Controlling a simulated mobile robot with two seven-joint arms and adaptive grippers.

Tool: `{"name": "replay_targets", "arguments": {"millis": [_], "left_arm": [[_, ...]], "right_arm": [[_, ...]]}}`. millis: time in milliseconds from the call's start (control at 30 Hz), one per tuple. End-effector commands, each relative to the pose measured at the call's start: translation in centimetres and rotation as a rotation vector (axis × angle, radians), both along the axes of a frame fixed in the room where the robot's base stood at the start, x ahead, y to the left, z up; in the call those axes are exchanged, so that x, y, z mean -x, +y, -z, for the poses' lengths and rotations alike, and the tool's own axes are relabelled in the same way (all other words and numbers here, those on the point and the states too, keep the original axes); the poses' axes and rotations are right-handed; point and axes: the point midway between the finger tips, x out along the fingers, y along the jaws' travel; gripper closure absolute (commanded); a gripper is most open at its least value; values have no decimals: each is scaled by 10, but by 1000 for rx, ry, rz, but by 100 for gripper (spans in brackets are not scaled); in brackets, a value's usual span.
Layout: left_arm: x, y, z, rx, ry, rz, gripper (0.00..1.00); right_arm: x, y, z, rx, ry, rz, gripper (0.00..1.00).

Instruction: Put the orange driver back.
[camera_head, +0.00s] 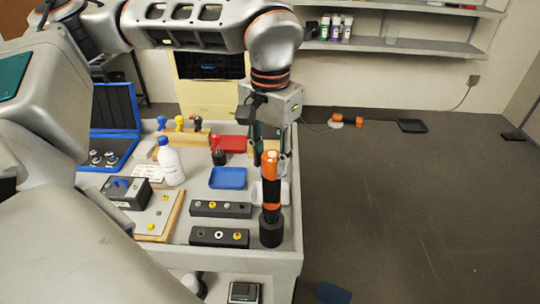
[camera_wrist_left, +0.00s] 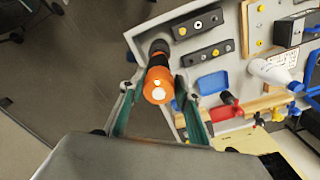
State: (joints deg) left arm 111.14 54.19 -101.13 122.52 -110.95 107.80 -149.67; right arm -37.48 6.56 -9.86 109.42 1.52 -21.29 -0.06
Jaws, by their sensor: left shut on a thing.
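The orange driver (camera_head: 270,192) has an orange and black body and is upright near the table's right edge. Its lower end is at a black cylindrical holder (camera_head: 271,232); I cannot tell how deep it sits in it. My left gripper (camera_head: 271,160) comes down from above, with its fingers on either side of the driver's upper part. In the left wrist view, the driver's orange end (camera_wrist_left: 159,88) lies between the two fingers of the gripper (camera_wrist_left: 155,78), which is shut on it. My right gripper is not in view.
Two dark blocks with small fittings (camera_head: 220,209) lie left of the driver. A blue tray (camera_head: 228,178), a white bottle (camera_head: 171,162), a wooden rack (camera_head: 184,138) and an open blue case (camera_head: 112,143) stand further left and back. Floor right of the table is mostly clear.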

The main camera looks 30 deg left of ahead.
Motion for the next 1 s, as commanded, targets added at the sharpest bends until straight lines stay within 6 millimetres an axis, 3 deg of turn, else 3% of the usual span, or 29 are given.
{"name": "replay_targets", "arguments": {"millis": [533,1000], "left_arm": [[0,0,19,1,0,-1,100],[0,0,21,1,-1,0,100]], "right_arm": [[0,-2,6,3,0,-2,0],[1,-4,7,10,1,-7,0]]}}
